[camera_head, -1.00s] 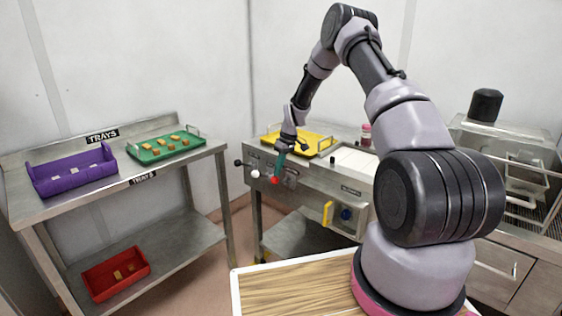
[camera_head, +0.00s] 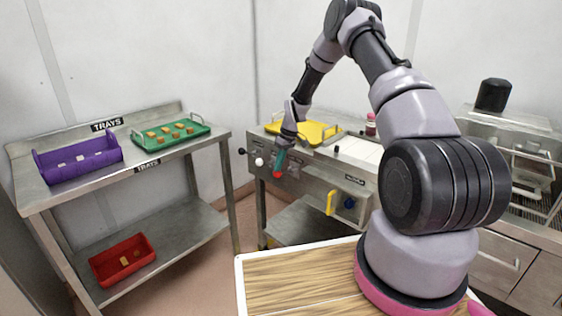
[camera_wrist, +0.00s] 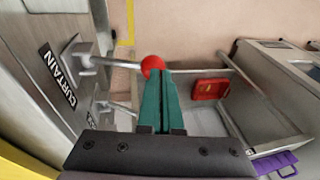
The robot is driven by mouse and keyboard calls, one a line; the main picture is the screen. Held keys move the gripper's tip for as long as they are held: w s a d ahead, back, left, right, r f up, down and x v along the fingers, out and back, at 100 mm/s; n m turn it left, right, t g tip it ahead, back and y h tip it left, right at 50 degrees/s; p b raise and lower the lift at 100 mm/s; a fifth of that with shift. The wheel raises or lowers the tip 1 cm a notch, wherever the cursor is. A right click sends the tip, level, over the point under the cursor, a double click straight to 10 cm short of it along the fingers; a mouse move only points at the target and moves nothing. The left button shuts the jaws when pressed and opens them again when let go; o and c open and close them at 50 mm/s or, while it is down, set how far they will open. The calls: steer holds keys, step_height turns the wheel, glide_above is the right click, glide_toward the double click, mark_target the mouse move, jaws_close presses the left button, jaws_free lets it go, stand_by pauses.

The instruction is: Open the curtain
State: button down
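The curtain lever ends in a red knob (camera_head: 277,174) at the front left of the steel bench. In the wrist view a CURTAIN label (camera_wrist: 60,79) is beside the lever's mount, and the red knob (camera_wrist: 152,66) sits at the tips of my teal fingers. My gripper (camera_head: 279,168) points down at the knob; it also shows in the wrist view (camera_wrist: 160,74). Its fingers are together, with no object visible between them. The tips overlap the knob's edge; whether they touch it I cannot tell. The curtain itself is not clearly visible.
White (camera_head: 259,162) and black (camera_head: 241,151) lever knobs stick out left of the red one. A yellow tray (camera_head: 325,131) lies on the bench. A steel rack (camera_head: 190,222) at left holds purple, green and red trays. Floor shows between rack and bench.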

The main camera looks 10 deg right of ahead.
mark_target(275, 175)
steer(key=shift+s+a+f+h, duration=0.4)
steer(key=shift+a+f, duration=0.2)
steer(key=shift+f, duration=0.1)
steer(key=shift+s+a+f+t+h, duration=0.1)
steer(key=shift+a+f+t+h, duration=0.05)
steer(key=shift+f+t+h, duration=0.25)
steer(key=shift+s+a+f+t+h, duration=0.15)
steer(key=shift+f+t+h, duration=0.15)
steer(key=shift+f+h, duration=0.15)
steer(key=shift+d+f, duration=0.1)
steer(key=shift+f, duration=0.25)
steer(key=shift+a+f, duration=0.2)
steer(key=shift+f, duration=0.4)
steer(key=shift+r, duration=0.8)
